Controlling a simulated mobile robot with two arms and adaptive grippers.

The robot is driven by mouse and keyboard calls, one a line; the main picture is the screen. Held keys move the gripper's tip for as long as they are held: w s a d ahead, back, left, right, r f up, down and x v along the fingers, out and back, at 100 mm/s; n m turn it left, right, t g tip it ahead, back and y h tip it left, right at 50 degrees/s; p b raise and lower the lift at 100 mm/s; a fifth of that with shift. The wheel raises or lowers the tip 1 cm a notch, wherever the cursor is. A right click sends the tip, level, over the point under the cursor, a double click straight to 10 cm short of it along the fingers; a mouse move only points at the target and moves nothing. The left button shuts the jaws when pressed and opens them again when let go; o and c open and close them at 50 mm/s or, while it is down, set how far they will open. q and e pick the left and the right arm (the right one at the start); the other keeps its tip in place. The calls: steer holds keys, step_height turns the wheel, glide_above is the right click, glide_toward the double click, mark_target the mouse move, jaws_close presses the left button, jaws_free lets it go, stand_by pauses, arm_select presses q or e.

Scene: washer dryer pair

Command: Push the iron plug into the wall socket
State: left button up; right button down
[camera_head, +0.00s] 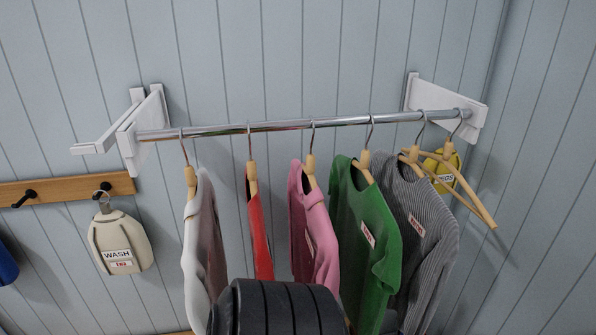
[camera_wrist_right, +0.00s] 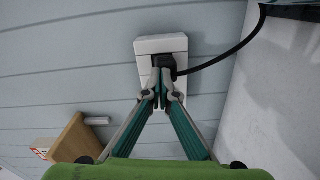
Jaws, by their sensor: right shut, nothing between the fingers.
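In the right wrist view, a white wall socket (camera_wrist_right: 162,45) is on the grey-blue panelled wall. A black plug (camera_wrist_right: 165,62) sits at the lower part of its face, with its black cable (camera_wrist_right: 225,57) curving to the upper right. I cannot tell how deep the plug is in. My right gripper (camera_wrist_right: 163,93) is shut and empty, its fingertips right at the plug, seemingly touching it and hiding part of it. A dark and teal object, perhaps the iron (camera_wrist_right: 298,11), is cut off at the top right. My left gripper is not in view.
In the head view, a metal rail (camera_head: 290,125) carries several hanging garments, including a green shirt (camera_head: 365,230), and a wooden hanger (camera_head: 470,190). A pegged board (camera_head: 70,190) with a WASH bag (camera_head: 120,240) is at left. A wooden piece (camera_wrist_right: 78,140) is lower left in the wrist view.

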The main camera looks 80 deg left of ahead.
steer(key=shift+w, duration=0.1)
stand_by(0.7)
steer(key=s+p, duration=0.2)
steer(key=s, duration=0.2)
steer(key=shift+s, duration=0.1)
steer(key=s, duration=1.1)
steer(key=shift+s+d, duration=0.25)
steer(key=shift+s, duration=0.15)
